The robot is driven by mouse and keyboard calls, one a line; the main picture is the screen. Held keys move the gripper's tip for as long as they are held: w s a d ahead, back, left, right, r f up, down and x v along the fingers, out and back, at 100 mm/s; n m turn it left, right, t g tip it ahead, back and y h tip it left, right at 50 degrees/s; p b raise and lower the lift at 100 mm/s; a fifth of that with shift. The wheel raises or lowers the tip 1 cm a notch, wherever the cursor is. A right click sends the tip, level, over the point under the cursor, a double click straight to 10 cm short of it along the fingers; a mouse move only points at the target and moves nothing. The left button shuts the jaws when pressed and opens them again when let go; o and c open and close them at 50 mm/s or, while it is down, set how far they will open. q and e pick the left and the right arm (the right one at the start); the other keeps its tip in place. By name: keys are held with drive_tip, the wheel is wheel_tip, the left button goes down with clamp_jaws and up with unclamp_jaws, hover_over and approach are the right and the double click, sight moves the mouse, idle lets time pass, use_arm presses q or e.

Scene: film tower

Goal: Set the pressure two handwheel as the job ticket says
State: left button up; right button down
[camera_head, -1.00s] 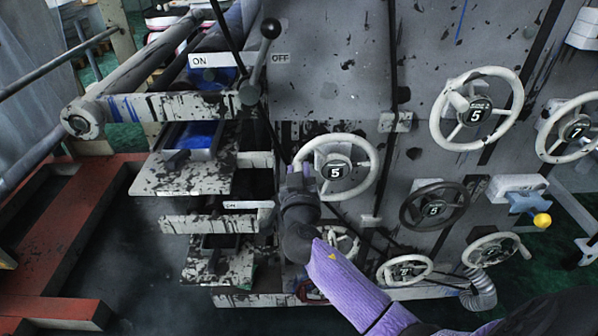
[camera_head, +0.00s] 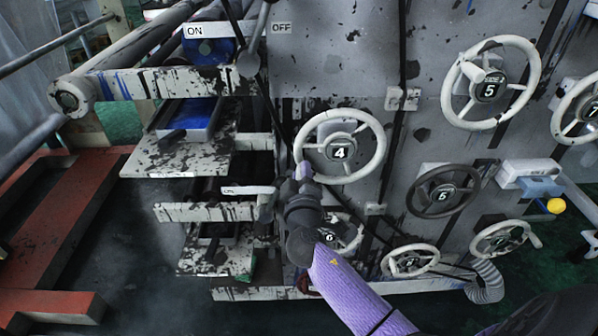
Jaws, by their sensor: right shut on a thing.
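A white handwheel (camera_head: 378,151) on the grey machine panel has a black hub reading 4. My right gripper (camera_head: 303,172) is shut on its rim at the lower left, with the purple arm coming up from below. The small lettering on the hubs is too small to read, so I cannot tell by name which wheel is pressure two. Another white handwheel (camera_head: 533,70) at the upper right reads 5. A dark handwheel (camera_head: 473,184) below it also reads 5. No job ticket can be made out. My left gripper is out of view.
More white handwheels sit low on the panel, one at bottom centre (camera_head: 385,266) and one at lower right (camera_head: 474,240). One is partly behind my right arm. Rollers and shelves stand at left, with an ON/OFF lever (camera_head: 247,65). A yellow knob (camera_head: 556,206) juts out at right.

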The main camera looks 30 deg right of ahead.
drive_tip(key=shift+s+d+f+n, duration=0.1)
drive_tip(key=shift+d+f+n, duration=0.05)
drive_tip(key=shift+f+n, duration=0.5)
drive_tip(key=shift+b, duration=0.3)
drive_tip(key=shift+c, duration=2.3)
unclamp_jaws()
drive_tip(key=shift+s, duration=0.15)
drive_tip(key=v, duration=0.9)
drive_tip(key=shift+s+p, duration=0.3)
drive_tip(key=shift+p, duration=0.15)
